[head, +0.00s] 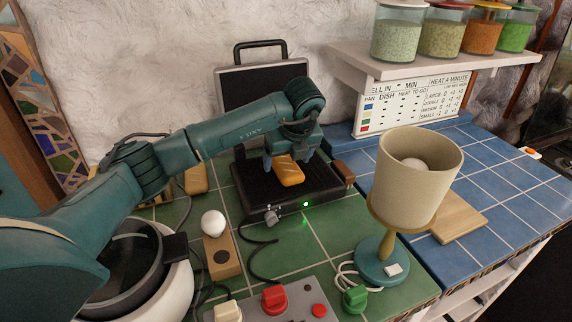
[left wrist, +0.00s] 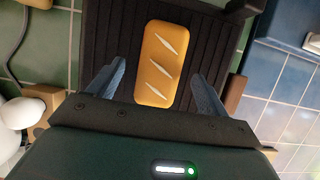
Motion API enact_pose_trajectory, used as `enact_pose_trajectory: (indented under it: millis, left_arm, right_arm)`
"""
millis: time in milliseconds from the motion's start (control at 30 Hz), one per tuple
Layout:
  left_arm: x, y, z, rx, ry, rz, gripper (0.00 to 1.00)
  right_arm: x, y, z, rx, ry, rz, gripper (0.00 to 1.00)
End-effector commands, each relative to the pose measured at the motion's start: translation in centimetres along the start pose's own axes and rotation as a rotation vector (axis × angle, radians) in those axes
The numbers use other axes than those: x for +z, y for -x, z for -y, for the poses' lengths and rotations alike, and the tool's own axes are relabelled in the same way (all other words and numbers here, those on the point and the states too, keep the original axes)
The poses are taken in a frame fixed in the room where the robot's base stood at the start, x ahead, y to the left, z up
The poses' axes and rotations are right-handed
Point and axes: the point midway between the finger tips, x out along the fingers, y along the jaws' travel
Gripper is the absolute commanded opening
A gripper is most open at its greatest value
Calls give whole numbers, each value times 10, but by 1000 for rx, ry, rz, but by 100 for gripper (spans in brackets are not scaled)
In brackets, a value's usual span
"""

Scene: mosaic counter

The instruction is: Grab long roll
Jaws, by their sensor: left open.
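A long golden-brown roll (head: 287,171) with pale slashes lies on the ribbed black plate of the open grill (head: 253,202). In the left wrist view the roll (left wrist: 158,62) lies lengthwise between the two blue fingers. My left gripper (head: 285,161) is over the grill, at the roll, pointing down. Its fingers (left wrist: 157,82) are open, one on each side of the roll, with a gap on both sides. The far end of the roll is partly hidden by the gripper in the head view. My right gripper is not in view.
A second bread piece (head: 196,178) lies left of the grill. An egg (head: 213,223) on a wooden stand (head: 222,255) is in front of it. A lamp (head: 418,180) stands to the right, beside a wooden board (head: 458,218). A jar shelf (head: 350,60) overhangs behind.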

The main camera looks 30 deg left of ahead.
Motion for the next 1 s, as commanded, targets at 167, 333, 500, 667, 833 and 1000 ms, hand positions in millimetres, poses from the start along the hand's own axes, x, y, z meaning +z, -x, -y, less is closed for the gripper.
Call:
enact_pose_trajectory:
  millis: [167, 333, 500, 667, 833, 1000]
  left_arm:
    - [0, -18, 0, 1, 0, 0, 78]
    - [0, -20, 1, 0, -1, 0, 78]
    - [0, -20, 1, -1, 0, 1, 70]
    - [0, -19, 1, -1, 0, 1, 57]
    - [0, -19, 1, -1, 0, 1, 45]
    - [1, -19, 1, -2, 0, 1, 45]
  right_arm:
    - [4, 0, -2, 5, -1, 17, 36]
    - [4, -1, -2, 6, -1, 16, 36]
    - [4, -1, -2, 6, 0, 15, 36]
    - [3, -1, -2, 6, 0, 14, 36]
    - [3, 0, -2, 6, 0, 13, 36]
    - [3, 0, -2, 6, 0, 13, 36]
